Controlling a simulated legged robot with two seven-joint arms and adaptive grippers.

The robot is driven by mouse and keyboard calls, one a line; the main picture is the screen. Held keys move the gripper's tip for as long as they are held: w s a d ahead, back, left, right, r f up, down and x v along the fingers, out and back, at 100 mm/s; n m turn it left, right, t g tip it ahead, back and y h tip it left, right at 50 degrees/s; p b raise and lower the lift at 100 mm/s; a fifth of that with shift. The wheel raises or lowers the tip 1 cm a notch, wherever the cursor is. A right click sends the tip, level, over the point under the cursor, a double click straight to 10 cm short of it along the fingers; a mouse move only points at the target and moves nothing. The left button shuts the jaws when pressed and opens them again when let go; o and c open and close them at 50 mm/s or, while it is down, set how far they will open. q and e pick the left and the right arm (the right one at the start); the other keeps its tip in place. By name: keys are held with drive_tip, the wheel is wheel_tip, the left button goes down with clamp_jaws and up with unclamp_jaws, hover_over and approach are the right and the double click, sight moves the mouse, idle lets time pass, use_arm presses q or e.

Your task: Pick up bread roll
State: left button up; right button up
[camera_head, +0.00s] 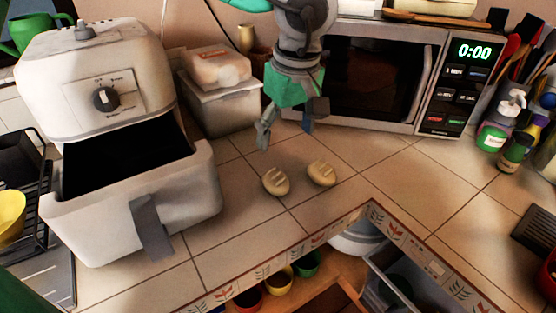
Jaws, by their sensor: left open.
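Two small tan bread rolls lie side by side on the tiled counter in the middle of the head view. The left bread roll (276,182) and the right bread roll (321,173) are a short gap apart. My left gripper (286,139) hangs above and behind the rolls, in front of the microwave. Its fingers point down, spread apart, with nothing between them. It is apart from both rolls. My right gripper is not in view.
A white air fryer (97,85) with its drawer (75,225) pulled out stands at the left. A microwave (372,80) stands behind. Bottles (497,120) are at the right. The counter's front edge (330,232) angles below the rolls, and tiles around them are clear.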

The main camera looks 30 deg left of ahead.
sight(274, 175)
use_arm(q)
drive_tip(key=f, duration=0.2)
drive_tip(key=f+b, duration=0.1)
drive_tip(key=f, duration=0.2)
drive_tip(key=f+b, duration=0.1)
drive_tip(key=f, duration=0.1)
drive_tip(key=shift+w+a+f, duration=0.2)
drive_tip(key=shift+w, duration=0.2)
drive_tip(key=shift+a+f, duration=0.45)
drive_tip(key=shift+f, duration=0.05)
drive_tip(key=f, duration=0.1)
drive_tip(key=a+f+b, duration=0.1)
drive_tip(key=f, duration=0.1)
drive_tip(key=shift+s+a+f, duration=0.15)
drive_tip(key=shift+a+f, duration=0.15)
drive_tip(key=shift+f, duration=0.05)
drive_tip(key=shift+d+f+b, duration=0.2)
drive_tip(key=shift+f+b, duration=0.15)
drive_tip(key=shift+f, duration=0.15)
drive_tip(key=shift+d, duration=0.2)
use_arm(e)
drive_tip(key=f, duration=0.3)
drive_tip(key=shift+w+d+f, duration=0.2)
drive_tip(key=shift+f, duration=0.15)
